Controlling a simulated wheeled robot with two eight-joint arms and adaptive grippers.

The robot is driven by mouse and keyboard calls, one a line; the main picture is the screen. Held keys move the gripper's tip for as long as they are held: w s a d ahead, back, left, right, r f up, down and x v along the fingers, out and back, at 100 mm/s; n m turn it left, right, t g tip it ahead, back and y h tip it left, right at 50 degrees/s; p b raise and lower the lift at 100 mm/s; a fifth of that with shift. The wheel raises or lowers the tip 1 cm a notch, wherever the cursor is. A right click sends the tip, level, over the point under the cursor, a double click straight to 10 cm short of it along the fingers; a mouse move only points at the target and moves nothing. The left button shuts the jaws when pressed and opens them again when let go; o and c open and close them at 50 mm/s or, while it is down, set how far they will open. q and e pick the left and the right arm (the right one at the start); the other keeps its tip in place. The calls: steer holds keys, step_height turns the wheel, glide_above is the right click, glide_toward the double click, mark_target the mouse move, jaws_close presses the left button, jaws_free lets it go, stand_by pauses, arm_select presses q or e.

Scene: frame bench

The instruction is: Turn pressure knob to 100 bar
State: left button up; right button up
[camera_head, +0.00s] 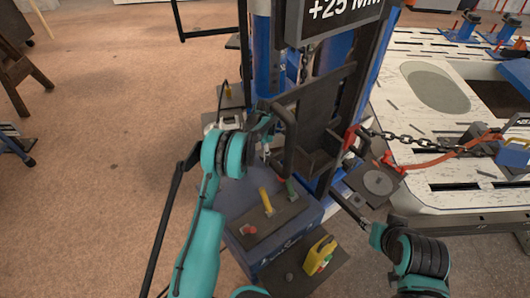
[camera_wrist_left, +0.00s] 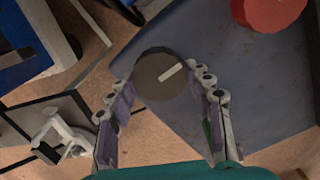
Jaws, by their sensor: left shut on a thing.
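The pressure knob (camera_wrist_left: 152,82) is a round, dark grey-brown knob with a pale pointer line slanting up to the right in the left wrist view. My left gripper (camera_wrist_left: 160,86) has its two fingers on either side of this knob and is shut on it. No scale or bar figures are readable around it. In the head view my left gripper (camera_head: 268,136) is beside the dark upright frame above the blue cabinet, and the knob cannot be made out there. My right gripper (camera_head: 370,234) is low at the right, near the bench edge; its fingers are too small to judge.
A red knob (camera_wrist_left: 268,10) is at the top right of the wrist view. The blue cabinet (camera_head: 240,238) carries a yellow lever (camera_head: 266,201) and a red button (camera_head: 250,230). A "+25 MM" sign (camera_head: 343,10) hangs above. A chain (camera_head: 405,138) runs to the white frame bench (camera_head: 440,185).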

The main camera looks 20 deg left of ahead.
arm_select(q)
steer(key=o, duration=1.2)
steer(key=shift+c, duration=0.2)
steer(key=shift+r, duration=0.1)
step_height(320, 180, up, 12)
steer(key=shift+f, duration=0.2)
